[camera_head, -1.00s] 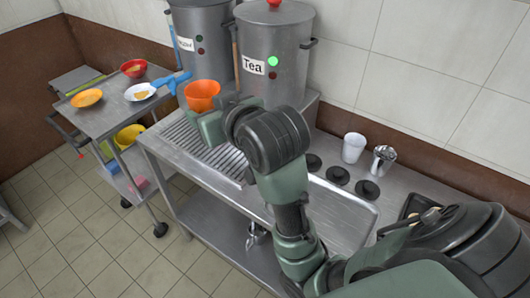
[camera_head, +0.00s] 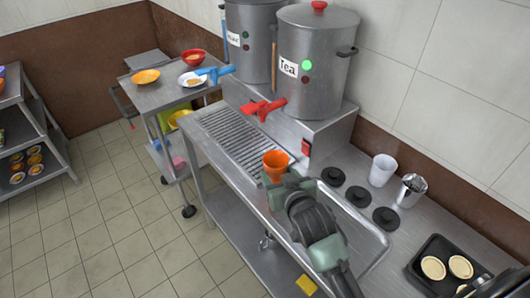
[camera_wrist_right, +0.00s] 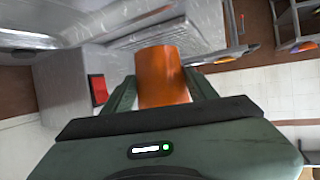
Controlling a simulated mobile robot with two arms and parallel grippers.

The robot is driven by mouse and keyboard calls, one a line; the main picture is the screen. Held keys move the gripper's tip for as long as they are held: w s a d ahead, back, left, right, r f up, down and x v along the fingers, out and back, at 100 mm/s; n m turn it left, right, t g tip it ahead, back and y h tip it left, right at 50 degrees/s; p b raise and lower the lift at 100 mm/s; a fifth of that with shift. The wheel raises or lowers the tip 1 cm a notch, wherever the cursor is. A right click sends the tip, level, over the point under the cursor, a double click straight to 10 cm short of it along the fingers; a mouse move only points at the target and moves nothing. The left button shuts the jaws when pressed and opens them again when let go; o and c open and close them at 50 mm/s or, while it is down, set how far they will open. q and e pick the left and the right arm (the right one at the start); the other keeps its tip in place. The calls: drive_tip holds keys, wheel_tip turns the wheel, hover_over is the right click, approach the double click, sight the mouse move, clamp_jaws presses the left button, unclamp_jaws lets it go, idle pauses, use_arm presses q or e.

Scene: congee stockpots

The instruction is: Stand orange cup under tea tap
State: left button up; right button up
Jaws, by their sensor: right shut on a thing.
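The orange cup (camera_head: 276,163) is held in my right gripper (camera_head: 283,179), above the right end of the drip grate (camera_head: 228,137). In the right wrist view the orange cup (camera_wrist_right: 161,76) sits between the two fingers of my right gripper (camera_wrist_right: 163,92). The stockpot labelled Tea (camera_head: 318,70) stands on a steel ledge at the back of the counter. Its red tap (camera_head: 263,108) sticks out over the grate, up and left of the cup. The cup is apart from the tap. My left gripper is not in view.
A second stockpot (camera_head: 250,35) with a blue tap (camera_head: 214,73) stands to the left. A red switch (camera_head: 306,147) is on the ledge front. Black discs (camera_head: 358,196), a white cup (camera_head: 382,170) and a metal cup (camera_head: 411,190) stand right. A cart (camera_head: 165,95) with bowls is at left.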

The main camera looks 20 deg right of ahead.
drive_tip(key=w+p, duration=0.1)
drive_tip(key=w, duration=0.5)
drive_tip(key=w+p, duration=0.1)
drive_tip(key=w, duration=0.5)
drive_tip(key=shift+w+d, duration=0.2)
drive_tip(key=shift+w, duration=0.15)
wheel_tip(320, 180, down, 3)
drive_tip(key=shift+r+p, duration=0.1)
drive_tip(key=shift+p, duration=0.3)
drive_tip(key=shift+f, duration=0.35)
drive_tip(key=shift+f, duration=0.2)
drive_tip(key=o, duration=1.5)
